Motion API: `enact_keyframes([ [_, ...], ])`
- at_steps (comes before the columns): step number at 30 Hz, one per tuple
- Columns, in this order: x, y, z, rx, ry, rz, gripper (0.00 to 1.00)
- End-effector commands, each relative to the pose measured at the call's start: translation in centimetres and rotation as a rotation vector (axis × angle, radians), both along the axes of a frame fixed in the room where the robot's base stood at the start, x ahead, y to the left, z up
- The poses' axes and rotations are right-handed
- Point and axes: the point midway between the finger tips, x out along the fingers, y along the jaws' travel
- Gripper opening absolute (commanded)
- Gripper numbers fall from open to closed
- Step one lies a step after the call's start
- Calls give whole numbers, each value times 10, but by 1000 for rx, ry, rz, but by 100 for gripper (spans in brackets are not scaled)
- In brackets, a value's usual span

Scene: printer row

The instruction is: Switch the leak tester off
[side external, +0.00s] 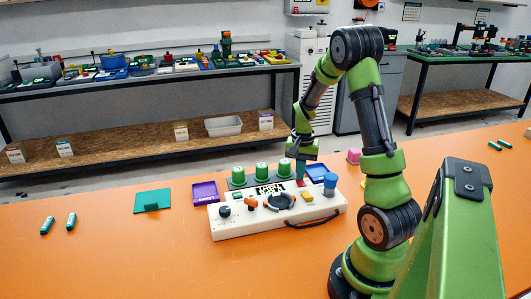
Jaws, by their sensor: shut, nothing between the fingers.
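A white box with controls on its sloped top (278,225) stands on the orange table; it looks like the leak tester, though I cannot read its labels. On it are a black knob (225,211), an orange lever (251,203), a dark round part (281,202), a yellow part (307,196) and a blue cap (330,184) at the right end. My gripper (300,179) points down, shut and empty, over the back right part of the box. Whether its tips touch anything is too small to tell. I cannot tell which control is the switch or its state.
A blue tray (316,171) and a pink block (354,155) are at the back right.

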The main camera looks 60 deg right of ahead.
Motion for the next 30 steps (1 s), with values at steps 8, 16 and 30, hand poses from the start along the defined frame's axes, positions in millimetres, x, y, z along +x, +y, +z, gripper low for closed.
enact_keyframes([
  [8, 0, 0, -4, -1, 0, 1, 0],
  [16, 0, 0, -6, 0, 0, 0, 0],
  [30, 1, 0, 30, -2, -1, 0, 0],
])
